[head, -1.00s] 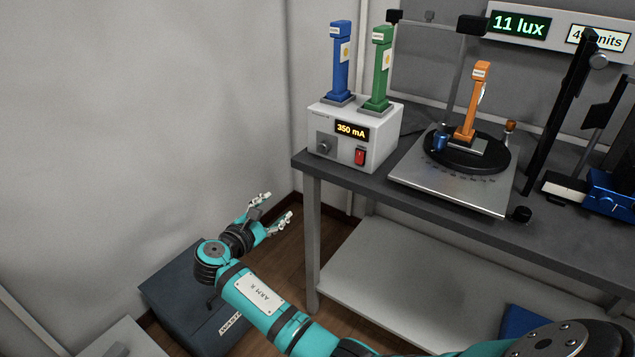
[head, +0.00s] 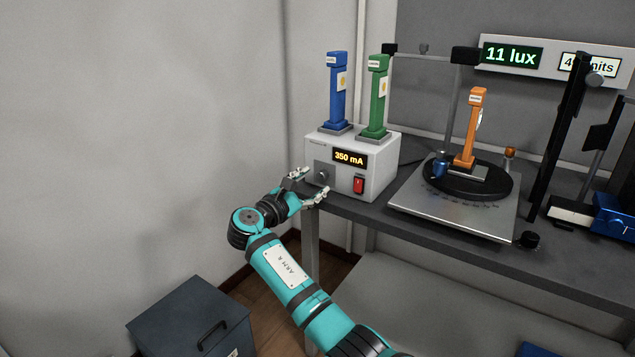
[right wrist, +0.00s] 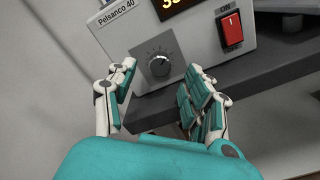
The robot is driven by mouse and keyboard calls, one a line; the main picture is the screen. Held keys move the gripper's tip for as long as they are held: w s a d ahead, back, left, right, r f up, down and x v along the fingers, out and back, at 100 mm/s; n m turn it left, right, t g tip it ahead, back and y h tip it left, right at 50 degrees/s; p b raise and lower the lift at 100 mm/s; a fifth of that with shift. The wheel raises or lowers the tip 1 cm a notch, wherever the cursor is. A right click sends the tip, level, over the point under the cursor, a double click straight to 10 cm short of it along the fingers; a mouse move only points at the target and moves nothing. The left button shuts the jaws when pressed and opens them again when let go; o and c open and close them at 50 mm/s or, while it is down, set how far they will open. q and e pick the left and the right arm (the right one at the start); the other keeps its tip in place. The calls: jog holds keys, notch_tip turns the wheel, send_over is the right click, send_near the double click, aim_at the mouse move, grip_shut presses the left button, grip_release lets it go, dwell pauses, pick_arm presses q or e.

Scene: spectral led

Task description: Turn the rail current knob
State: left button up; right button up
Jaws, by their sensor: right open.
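The rail current knob (right wrist: 160,66) is a dark round dial on a grey plate on the front of the white power supply box (head: 381,166). It also shows in the head view (head: 323,176), at the box's left front. The box's display (head: 350,158) reads 350 mA. My right gripper (head: 309,186) is open in front of the knob; in the right wrist view its two fingers (right wrist: 160,92) stand left and right below the knob. The knob appears between them and a little beyond the fingertips, with no clear contact. My left gripper is not in view.
A red switch (right wrist: 231,29) sits right of the knob. Blue (head: 337,93) and green (head: 377,98) posts stand on the box. The bench (head: 375,213) carries a turntable plate (head: 455,212) with an orange post (head: 470,130). A dark cabinet (head: 190,318) stands on the floor at lower left.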

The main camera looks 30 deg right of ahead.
aim_at(320, 177)
jog(key=shift+x, duration=1.75)
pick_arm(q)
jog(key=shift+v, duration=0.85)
pick_arm(e)
grip_shut()
